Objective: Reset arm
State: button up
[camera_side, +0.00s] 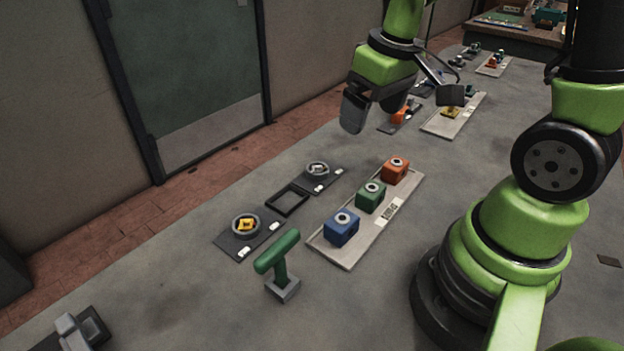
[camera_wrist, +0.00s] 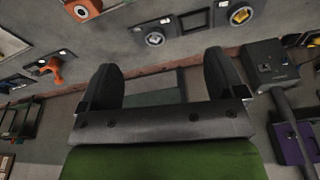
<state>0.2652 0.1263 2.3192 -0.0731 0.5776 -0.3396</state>
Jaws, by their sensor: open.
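My gripper (camera_side: 374,110) hangs in the air above the grey bench in the side view, beyond the tray of blocks. It points downward and holds nothing. In the wrist view its two dark fingers (camera_wrist: 163,78) stand wide apart with nothing between them. A blue block (camera_side: 341,228), a green block (camera_side: 371,196) and an orange block (camera_side: 395,170) sit in a row on a pale tray (camera_side: 345,262). Each has a pale round top with a dark centre. My gripper is apart from all of them.
A green-handled T-shaped tool (camera_side: 278,262) stands upright near the tray. Dark pads hold a ring with a yellow piece (camera_side: 246,226), an empty square frame (camera_side: 287,200) and a grey ring (camera_side: 317,169). More trays and small parts lie farther back. The front bench is mostly clear.

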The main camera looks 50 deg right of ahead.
jog(key=s+a+r+m+t+y, duration=0.2)
jog(key=s+a+r+t, duration=0.2)
jog(key=s+a+r, duration=0.4)
notch_tip(320, 180, up, 3)
jog(key=shift+s+f+t, duration=0.1)
jog(key=shift+s+t, duration=0.05)
jog(key=shift+t, duration=0.15)
jog(key=shift+a, duration=0.1)
